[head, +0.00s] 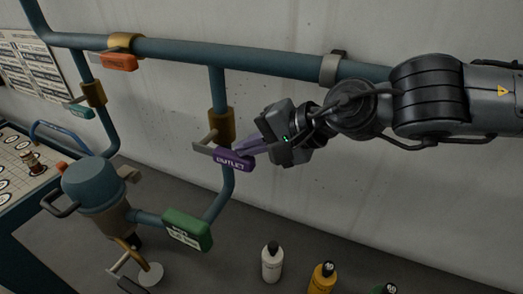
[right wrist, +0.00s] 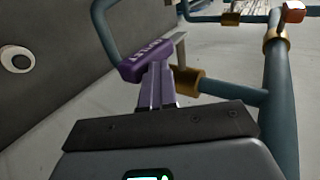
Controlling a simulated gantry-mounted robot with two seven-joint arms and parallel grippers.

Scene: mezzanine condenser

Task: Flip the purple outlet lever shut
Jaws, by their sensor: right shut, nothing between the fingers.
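The purple outlet lever (head: 233,160) has a grip marked OUTLET. It sticks out beside the brass valve body (head: 221,126) on the vertical teal pipe, with a pale metal bar at its left. In the right wrist view the purple grip (right wrist: 146,61) lies just beyond my fingertips, with the brass valve (right wrist: 187,81) to its right. My right gripper (head: 247,151) comes in from the right, its fingers shut and empty. Its fingertips (right wrist: 157,68) are at the purple grip; whether they touch it I cannot tell. My left gripper is not in view.
An orange-tagged valve (head: 119,62) and a teal-tagged valve (head: 78,110) are at upper left. A green tag (head: 187,229) hangs on the lower pipe beside a teal vessel (head: 94,186). Several bottles, including a white one (head: 271,263), stand below.

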